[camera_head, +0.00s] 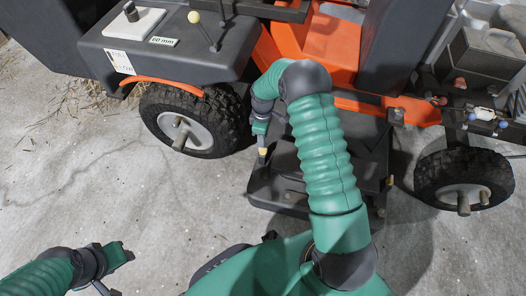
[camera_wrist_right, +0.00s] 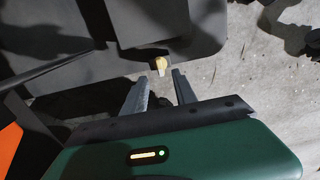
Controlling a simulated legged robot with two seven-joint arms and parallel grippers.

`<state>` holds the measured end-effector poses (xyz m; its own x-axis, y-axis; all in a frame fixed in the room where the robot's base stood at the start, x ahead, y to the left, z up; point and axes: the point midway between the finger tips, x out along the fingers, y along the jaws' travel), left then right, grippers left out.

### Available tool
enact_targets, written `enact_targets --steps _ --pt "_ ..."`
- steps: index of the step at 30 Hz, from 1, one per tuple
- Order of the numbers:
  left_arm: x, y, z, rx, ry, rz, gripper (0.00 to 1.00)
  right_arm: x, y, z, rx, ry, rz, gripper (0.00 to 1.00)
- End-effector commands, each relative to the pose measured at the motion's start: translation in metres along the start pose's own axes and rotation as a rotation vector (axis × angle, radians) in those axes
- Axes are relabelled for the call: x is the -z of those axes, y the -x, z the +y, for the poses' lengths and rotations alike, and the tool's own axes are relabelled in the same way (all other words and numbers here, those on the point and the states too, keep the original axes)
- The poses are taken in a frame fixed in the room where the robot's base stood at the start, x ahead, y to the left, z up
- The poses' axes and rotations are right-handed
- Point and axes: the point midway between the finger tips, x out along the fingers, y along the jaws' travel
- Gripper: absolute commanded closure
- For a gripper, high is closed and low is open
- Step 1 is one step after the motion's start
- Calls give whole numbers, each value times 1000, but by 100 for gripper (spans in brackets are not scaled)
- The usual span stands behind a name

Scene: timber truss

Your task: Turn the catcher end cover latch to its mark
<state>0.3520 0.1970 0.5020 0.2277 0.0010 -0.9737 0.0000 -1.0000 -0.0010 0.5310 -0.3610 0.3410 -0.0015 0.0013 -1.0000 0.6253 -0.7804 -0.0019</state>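An orange and dark grey ride-on mower stands ahead, with a low dark deck (camera_head: 281,200) between its wheels. A small tan knob (camera_head: 263,151) shows at the deck's left edge, right below my right gripper (camera_head: 261,142). In the right wrist view a tan knob (camera_wrist_right: 160,64) sits at the edge of a dark panel (camera_wrist_right: 100,62), just beyond the fingertips. My right gripper (camera_wrist_right: 161,78) is open there, its fingers apart with nothing between them. I cannot make out a mark. My left gripper (camera_head: 118,256) is at the lower left, away from the mower; its fingers are unclear.
A black wheel (camera_head: 192,121) stands left of the deck and another (camera_head: 464,183) right of it. A lever with a yellow ball (camera_head: 194,17) rises above the fender.

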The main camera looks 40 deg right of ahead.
Motion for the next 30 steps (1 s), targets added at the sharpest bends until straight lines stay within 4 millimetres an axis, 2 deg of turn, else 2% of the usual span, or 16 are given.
enact_targets --steps 1,3,6,9,19,26,30 --pt "-4 -15 0 0 0 0 58 0 -22 0 1 0 -1 66" --pt "-6 -24 0 0 0 0 58 0 -38 0 0 0 0 66" --pt "-8 -33 0 0 0 0 58 0 -54 0 1 -1 0 66" --pt "-9 -37 0 0 0 0 58 0 -63 0 -1 -1 1 66" --pt "-9 -36 0 0 0 0 58 0 -64 0 -1 -1 1 68" --pt "-9 -36 0 0 0 0 58 0 -64 0 -1 -1 0 98" --pt "-9 -36 0 0 0 0 58 0 -64 0 -1 -1 0 100"
